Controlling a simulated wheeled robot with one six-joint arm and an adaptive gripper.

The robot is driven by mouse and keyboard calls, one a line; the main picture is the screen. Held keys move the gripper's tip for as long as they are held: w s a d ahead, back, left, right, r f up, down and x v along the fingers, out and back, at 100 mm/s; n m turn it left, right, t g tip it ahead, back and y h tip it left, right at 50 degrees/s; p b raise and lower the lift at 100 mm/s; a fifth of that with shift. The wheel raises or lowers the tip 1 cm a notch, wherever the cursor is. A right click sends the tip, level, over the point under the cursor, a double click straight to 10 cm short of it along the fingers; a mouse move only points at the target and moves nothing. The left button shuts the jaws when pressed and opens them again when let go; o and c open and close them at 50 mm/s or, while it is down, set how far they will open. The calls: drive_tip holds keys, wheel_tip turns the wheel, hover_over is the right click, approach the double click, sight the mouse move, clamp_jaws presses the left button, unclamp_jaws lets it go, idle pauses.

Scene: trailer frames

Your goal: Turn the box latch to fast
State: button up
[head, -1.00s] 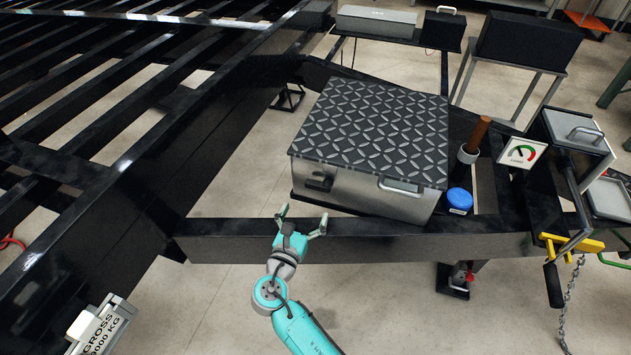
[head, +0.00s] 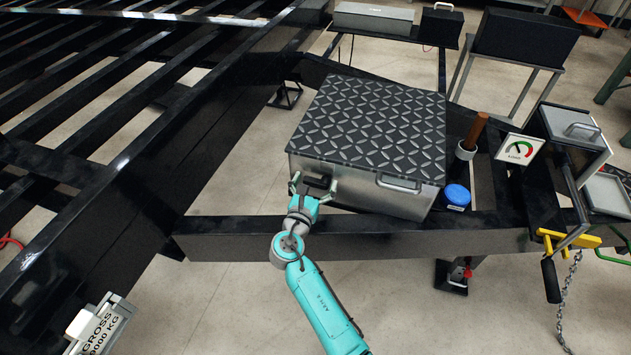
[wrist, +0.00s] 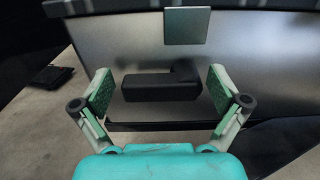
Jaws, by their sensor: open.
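The box (head: 355,186) is a metal case with a black diamond-plate lid (head: 375,122), sitting on the black trailer frame. Its latch (wrist: 162,85) is a black handle on the front face, lying roughly level, with a thicker block at its right end in the wrist view. The latch also shows in the head view (head: 318,182), partly behind my fingers. My gripper (head: 313,186) is open in front of the latch. In the wrist view my gripper (wrist: 160,92) has one finger on each side of the latch, apart from it. A square metal plate (wrist: 187,27) is above the latch.
A silver handle (head: 399,184) sticks out of the box front to the right of the latch. A blue cap (head: 457,196), a brown-handled post (head: 473,136) and a gauge sign (head: 519,149) stand right of the box. The frame's front beam (head: 400,240) runs below my gripper.

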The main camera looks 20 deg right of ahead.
drive_tip(key=shift+c, duration=0.3)
drive_tip(key=c, duration=1)
